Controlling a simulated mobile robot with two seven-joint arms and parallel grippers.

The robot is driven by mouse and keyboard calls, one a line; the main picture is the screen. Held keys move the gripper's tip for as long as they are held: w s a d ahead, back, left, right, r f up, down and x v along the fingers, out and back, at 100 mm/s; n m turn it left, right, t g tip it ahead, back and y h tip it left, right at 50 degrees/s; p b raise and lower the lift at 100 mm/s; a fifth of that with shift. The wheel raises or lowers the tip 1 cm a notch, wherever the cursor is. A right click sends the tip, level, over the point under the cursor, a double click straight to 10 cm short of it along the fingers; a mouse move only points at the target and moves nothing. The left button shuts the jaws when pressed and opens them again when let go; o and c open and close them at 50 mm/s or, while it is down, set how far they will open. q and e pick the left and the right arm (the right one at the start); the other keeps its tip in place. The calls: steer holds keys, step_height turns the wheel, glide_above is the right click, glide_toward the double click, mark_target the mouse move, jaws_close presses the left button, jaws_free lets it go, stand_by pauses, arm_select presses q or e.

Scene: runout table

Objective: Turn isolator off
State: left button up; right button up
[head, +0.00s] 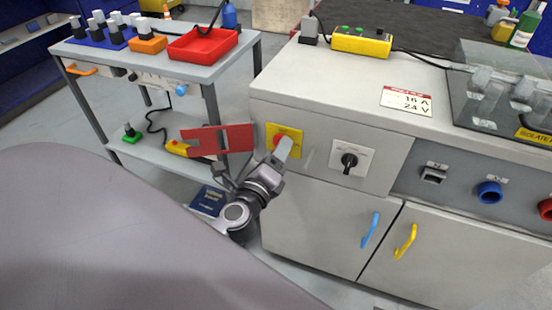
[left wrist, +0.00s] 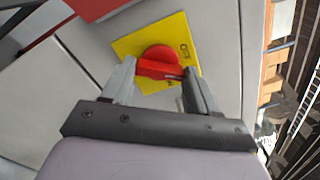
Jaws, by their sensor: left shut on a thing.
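The isolator is a red rotary knob (left wrist: 160,64) on a yellow plate (left wrist: 183,35), set in the grey cabinet's front. In the head view the yellow plate (head: 292,133) shows at the cabinet's left end, with the knob partly hidden by my gripper. My left gripper (head: 277,160) reaches up to it from below. In the left wrist view its two fingers (left wrist: 158,78) stand at either end of the knob's bar, shut on it. The bar lies roughly crosswise between them. My right gripper is not in view.
A black rotary switch (head: 349,160) on a white plate sits right of the isolator. A red panel (head: 222,138) juts left beside my gripper. A grey trolley (head: 150,70) with a red tray (head: 203,44) stands left. Blue (head: 370,230) and yellow (head: 406,241) door handles are below.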

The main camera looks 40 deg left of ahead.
arm_select(q)
steer(key=shift+n+b, duration=1.1)
steer(key=shift+n, duration=2.1)
steer(key=o, duration=1.1)
steer(key=shift+c, duration=0.2)
steer(key=shift+s, duration=0.15)
steer(key=b+v, duration=0.1)
steer(key=v, duration=0.6)
